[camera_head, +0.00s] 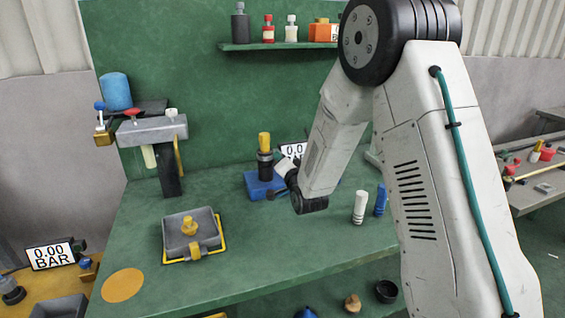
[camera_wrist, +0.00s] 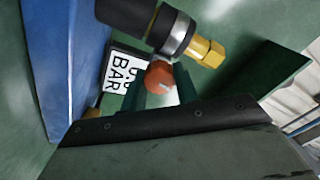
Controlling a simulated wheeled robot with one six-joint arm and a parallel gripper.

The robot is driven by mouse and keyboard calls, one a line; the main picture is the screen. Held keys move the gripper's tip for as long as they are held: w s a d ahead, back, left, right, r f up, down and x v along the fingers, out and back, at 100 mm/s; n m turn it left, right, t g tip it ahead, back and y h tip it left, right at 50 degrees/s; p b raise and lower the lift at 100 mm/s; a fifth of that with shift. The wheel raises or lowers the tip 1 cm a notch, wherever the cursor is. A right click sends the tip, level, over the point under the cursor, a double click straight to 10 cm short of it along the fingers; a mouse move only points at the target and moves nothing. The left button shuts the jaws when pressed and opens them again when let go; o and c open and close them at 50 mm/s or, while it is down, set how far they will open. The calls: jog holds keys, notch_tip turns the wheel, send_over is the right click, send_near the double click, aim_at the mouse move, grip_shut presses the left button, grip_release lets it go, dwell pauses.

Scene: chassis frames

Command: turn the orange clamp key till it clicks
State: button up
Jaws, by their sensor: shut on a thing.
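The orange clamp key (camera_wrist: 159,75) shows as a rounded orange end in the wrist view, beside the metal collar of a black fitting (camera_wrist: 128,14). My gripper (camera_wrist: 160,88) has its two dark fingers on either side of the key and is shut on it. In the head view the black fitting (camera_head: 265,163) stands upright on a blue block (camera_head: 258,187), with a yellow top. The key and my fingertips cannot be made out there, near my arm's wrist. How far the key is turned cannot be told.
A gauge display (camera_wrist: 124,74) is close behind the key; it also shows in the head view (camera_head: 292,150). A white cylinder (camera_head: 360,207) and a blue one (camera_head: 381,199) stand right of my wrist. A grey tray (camera_head: 178,246) lies at left. The front bench middle is clear.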

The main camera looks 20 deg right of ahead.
jog(key=shift+m, duration=0.3)
jog(key=o, duration=1)
jog(key=s, duration=0.7)
jog(key=shift+s, duration=0.4)
